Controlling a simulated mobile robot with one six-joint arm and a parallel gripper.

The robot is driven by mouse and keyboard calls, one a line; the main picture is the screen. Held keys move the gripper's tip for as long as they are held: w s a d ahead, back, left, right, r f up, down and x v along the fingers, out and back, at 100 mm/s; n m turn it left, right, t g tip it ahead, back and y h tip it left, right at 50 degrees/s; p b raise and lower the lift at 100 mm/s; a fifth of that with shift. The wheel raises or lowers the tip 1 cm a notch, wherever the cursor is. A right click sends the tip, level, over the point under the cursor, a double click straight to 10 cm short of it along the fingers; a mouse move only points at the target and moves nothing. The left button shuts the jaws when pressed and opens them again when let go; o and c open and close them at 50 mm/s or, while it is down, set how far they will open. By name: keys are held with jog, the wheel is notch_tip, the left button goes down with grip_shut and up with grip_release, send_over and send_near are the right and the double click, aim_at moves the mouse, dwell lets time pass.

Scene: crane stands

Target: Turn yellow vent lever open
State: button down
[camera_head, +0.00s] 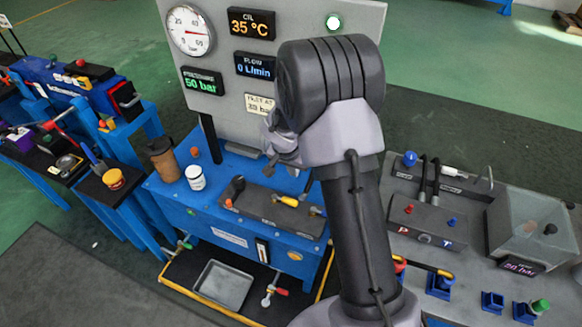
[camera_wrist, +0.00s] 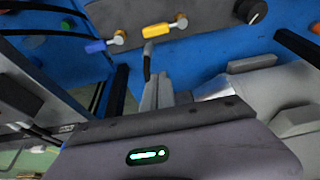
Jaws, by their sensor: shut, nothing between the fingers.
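The yellow vent lever (camera_head: 288,201) lies on a dark panel (camera_head: 258,207) on the blue bench, roughly along the panel's length. In the wrist view the yellow lever (camera_wrist: 158,31) is near the top middle, extending left from its metal pivot. My gripper (camera_head: 285,158) is above and behind the panel in the head view, partly hidden by my arm. In the wrist view my gripper (camera_wrist: 158,88) has its fingers together and empty, below the lever in the picture. I see no clear contact with the lever.
A black knob (camera_head: 233,188) and a blue lever (camera_wrist: 97,46) flank the yellow lever. A gauge board (camera_head: 222,110) rises behind the bench. A brown bottle (camera_head: 163,160) and white jar (camera_head: 195,177) stand left. A metal tray (camera_head: 222,286) lies below.

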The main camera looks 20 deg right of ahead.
aim_at(284, 201)
jog(key=f+b, duration=0.1)
jog(key=f, duration=0.3)
jog(key=f+b, duration=0.2)
jog(key=f, duration=0.1)
jog(key=f+b, duration=0.2)
jog(key=f, duration=0.2)
jog(key=shift+w+d+f, duration=0.3)
jog(key=shift+s+a+r, duration=0.1)
jog(key=shift+s+a, duration=0.2)
